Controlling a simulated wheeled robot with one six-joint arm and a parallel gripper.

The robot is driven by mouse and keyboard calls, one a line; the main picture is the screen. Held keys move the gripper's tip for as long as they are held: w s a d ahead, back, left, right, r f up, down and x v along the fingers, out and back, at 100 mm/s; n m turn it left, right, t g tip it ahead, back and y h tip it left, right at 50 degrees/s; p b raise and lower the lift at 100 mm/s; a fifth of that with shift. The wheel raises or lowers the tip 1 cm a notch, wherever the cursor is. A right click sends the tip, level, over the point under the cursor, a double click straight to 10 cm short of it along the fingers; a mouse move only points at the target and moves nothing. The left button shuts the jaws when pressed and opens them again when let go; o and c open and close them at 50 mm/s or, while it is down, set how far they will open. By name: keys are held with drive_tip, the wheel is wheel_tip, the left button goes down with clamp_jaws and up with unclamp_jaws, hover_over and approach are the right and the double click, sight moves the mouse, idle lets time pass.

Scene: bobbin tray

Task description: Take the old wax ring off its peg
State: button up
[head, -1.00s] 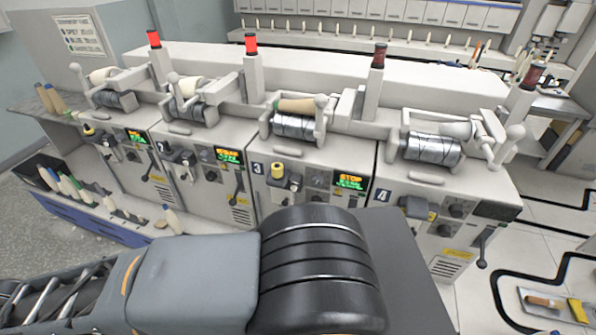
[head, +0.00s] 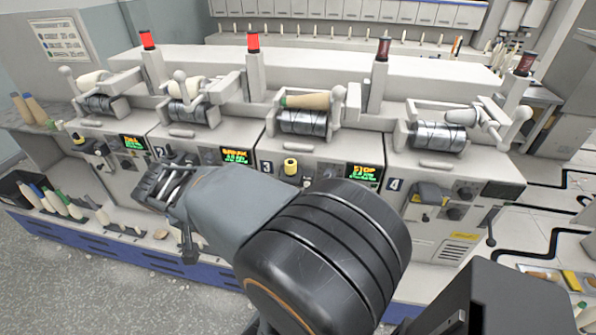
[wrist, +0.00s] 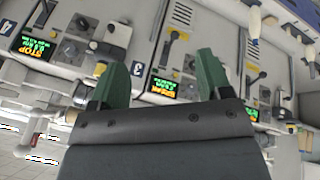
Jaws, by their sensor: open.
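A yellow wax ring (head: 290,166) sits around its peg on the front panel of the unit marked 3, left of the panel reading STOP. In the wrist view a small yellow patch (wrist: 82,94), likely the same ring, shows just left of the left finger and is partly hidden. My gripper (wrist: 161,62) has two green fingers, spread wide and empty, facing the machine fronts. In the head view my arm covers the lower fronts of the middle units, and its fingers cannot be made out there.
Bobbins in holders, such as the tan one (head: 306,101), stick out above the panels. A blue-edged tray (head: 130,254) with several bobbins runs low along the front left. A lever (head: 491,228) juts from the right unit. Open floor lies at the lower left.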

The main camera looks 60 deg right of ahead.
drive_tip(key=w+d+f+m+g+h+b, duration=0.2)
drive_tip(key=d+m+g+h, duration=0.15)
drive_tip(key=d+m, duration=0.65)
drive_tip(key=m+g+h+b, duration=0.1)
drive_tip(key=m+g+h, duration=0.1)
drive_tip(key=m+h, duration=0.15)
approach(286, 166)
drive_tip(key=shift+h, duration=0.4)
drive_tip(key=x, duration=0.2)
drive_tip(key=p+x, duration=0.1)
drive_tip(key=x, duration=0.2)
drive_tip(key=shift+s+d+f, duration=0.15)
drive_tip(key=shift+f, duration=0.2)
drive_tip(key=shift+p+x, duration=0.9)
drive_tip(key=shift+x, duration=2.35)
drive_tip(key=shift+c, duration=0.2)
drive_tip(key=c, duration=1)
drive_tip(key=shift+o, duration=0.2)
